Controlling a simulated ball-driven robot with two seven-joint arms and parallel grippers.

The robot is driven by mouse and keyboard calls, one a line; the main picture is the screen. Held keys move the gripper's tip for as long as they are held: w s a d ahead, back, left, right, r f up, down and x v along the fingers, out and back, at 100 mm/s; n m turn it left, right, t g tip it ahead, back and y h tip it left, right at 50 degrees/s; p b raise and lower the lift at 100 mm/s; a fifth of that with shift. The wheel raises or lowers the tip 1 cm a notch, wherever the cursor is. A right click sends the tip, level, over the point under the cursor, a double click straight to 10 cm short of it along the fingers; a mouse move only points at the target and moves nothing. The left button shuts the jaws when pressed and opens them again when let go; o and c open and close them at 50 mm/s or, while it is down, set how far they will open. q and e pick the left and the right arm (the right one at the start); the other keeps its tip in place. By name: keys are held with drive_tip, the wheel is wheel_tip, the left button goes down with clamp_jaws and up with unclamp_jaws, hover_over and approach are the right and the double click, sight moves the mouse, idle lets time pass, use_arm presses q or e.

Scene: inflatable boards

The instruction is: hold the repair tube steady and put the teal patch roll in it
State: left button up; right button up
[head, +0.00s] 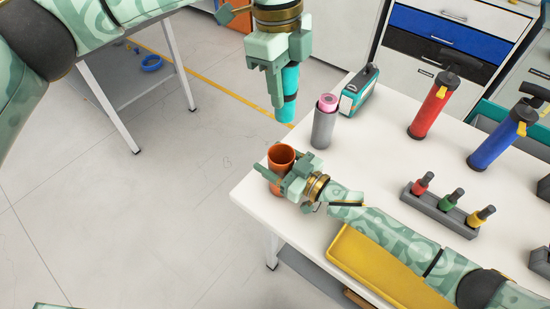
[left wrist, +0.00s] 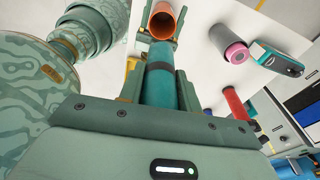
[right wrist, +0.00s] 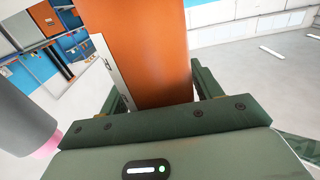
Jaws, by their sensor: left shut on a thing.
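The teal patch roll (head: 288,103), with a dark band, hangs roughly upright below my left gripper (head: 277,80), which is shut on it. The roll also shows in the left wrist view (left wrist: 160,75). The repair tube (head: 281,157) is an orange-brown open cylinder near the table's left corner, mouth up. My right gripper (head: 281,178) has its fingers on both sides of the tube and is shut on it. In the right wrist view the tube (right wrist: 150,50) fills the space between the fingers. The roll is above the tube and apart from it; its lower end is outside the mouth.
A grey tube with a pink roll (head: 323,125) stands close right of the repair tube, beside a teal-and-grey box (head: 358,92). Red (head: 430,108) and blue (head: 497,138) pumps and a rack of small bottles (head: 440,212) stand further right. A yellow tray (head: 375,270) lies at the front.

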drive_tip(key=c, duration=0.6)
drive_tip(key=shift+o, duration=0.2)
use_arm(q)
wheel_tip(320, 180, down, 13)
idle(1.0)
drive_tip(key=o, duration=1.1)
drive_tip(key=shift+c, duration=0.2)
drive_tip(key=shift+r, duration=0.1)
drive_tip(key=r, duration=0.8)
drive_tip(key=w+a+r, duration=0.1)
drive_tip(key=r, duration=0.2)
drive_tip(key=shift+a+r, duration=0.1)
drive_tip(key=shift+r, duration=0.3)
